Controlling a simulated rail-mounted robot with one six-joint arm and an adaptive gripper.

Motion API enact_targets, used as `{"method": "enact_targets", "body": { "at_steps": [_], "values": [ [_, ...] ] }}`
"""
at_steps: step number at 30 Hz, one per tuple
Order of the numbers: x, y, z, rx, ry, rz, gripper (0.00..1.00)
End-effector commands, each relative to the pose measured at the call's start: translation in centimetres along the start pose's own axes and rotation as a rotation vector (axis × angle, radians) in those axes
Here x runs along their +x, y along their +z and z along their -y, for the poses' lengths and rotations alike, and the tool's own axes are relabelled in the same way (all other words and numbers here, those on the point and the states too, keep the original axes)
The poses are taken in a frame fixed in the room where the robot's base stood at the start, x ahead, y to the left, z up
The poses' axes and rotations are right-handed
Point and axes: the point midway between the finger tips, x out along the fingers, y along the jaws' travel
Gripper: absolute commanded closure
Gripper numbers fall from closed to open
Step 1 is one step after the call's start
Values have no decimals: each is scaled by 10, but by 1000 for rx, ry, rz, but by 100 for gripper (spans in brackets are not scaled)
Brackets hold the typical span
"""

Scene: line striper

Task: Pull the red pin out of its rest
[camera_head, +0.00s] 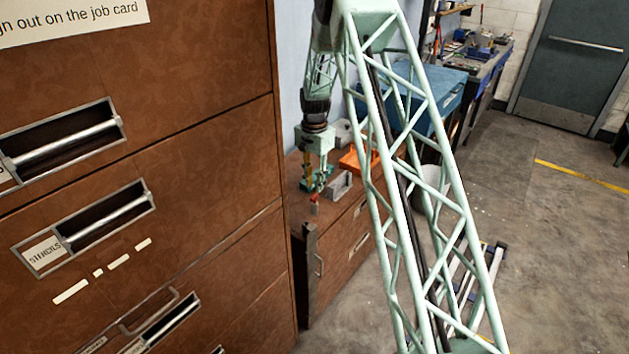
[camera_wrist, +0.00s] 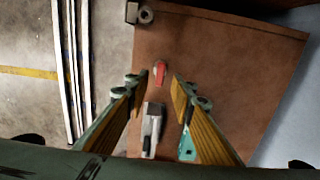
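The red pin (camera_wrist: 160,73) shows in the wrist view, upper middle, on a small pale rest (camera_wrist: 158,65) on the brown cabinet top. In the head view the red pin (camera_head: 314,197) is small, near the cabinet's front end. My gripper (camera_wrist: 161,78) is open, its two yellow-brown fingers on either side of the pin in the picture. Nothing is between them that they touch. In the head view my gripper (camera_head: 316,184) hangs above the cabinet top, just behind the pin. The height gap between fingertips and pin is hard to tell.
A grey block (camera_wrist: 153,125) and a teal item (camera_wrist: 187,145) lie on the cabinet top (camera_wrist: 220,70) near the fingers. An orange tray (camera_head: 355,161) stands farther back. The tall brown drawer cabinet (camera_head: 200,160) fills the left. Open floor lies right.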

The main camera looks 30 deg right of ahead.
Motion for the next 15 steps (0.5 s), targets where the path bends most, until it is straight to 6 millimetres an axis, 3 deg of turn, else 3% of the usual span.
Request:
{"method": "enact_targets", "body": {
  "at_steps": [15],
  "values": [
    [39,0,0,0,0,0,77]
  ]
}}
